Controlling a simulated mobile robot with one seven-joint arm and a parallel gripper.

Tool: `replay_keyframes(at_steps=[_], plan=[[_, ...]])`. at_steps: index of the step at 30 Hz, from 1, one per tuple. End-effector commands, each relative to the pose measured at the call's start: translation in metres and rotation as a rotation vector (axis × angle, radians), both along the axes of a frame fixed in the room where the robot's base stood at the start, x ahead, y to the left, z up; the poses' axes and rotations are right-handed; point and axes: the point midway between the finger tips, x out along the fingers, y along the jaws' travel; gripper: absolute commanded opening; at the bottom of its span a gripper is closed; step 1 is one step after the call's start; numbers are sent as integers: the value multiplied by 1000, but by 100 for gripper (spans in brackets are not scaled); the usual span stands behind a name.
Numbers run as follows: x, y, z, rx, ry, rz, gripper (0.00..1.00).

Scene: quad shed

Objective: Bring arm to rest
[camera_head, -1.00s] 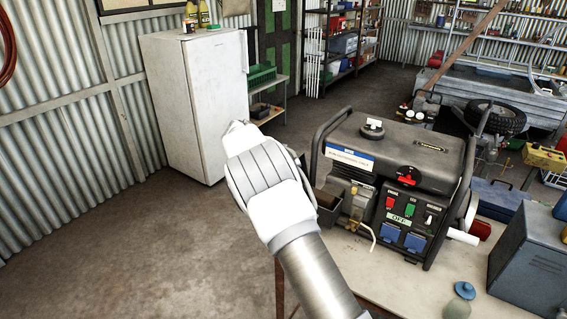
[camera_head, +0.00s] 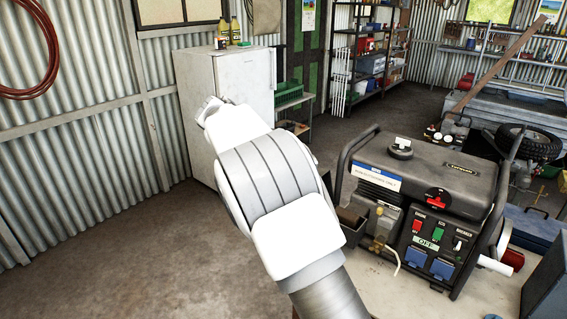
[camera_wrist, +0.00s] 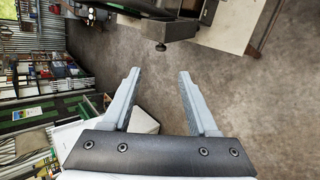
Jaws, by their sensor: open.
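My gripper (camera_wrist: 158,92) shows in the wrist view with its two fingers spread apart and nothing between them. Bare concrete floor shows behind the fingers. The arm is to the left of the generator (camera_head: 428,185), apart from the fridge in the wrist view. The generator stands on a pale table (camera_head: 408,299).
A white fridge (camera_head: 240,75) stands at the back left with bottles on top. A shelf with a green crate (camera_head: 289,93) is beside it. A blue-grey metal box (camera_head: 545,285) is at the right edge. Open floor (camera_head: 130,265) lies to the left.

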Motion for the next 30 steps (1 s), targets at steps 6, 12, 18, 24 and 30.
replay_keyframes(at_steps=[6, 12, 18, 24, 30], plan=[[-1, 1, 1, 0, 0, 0, 60], [-2, -5, 5, 16, -1, -11, 60], [-24, -51, 29, 138, 9, -101, 60], [-70, -105, 55, 318, 12, -219, 60], [-126, -147, 74, 484, -1, -325, 60]])
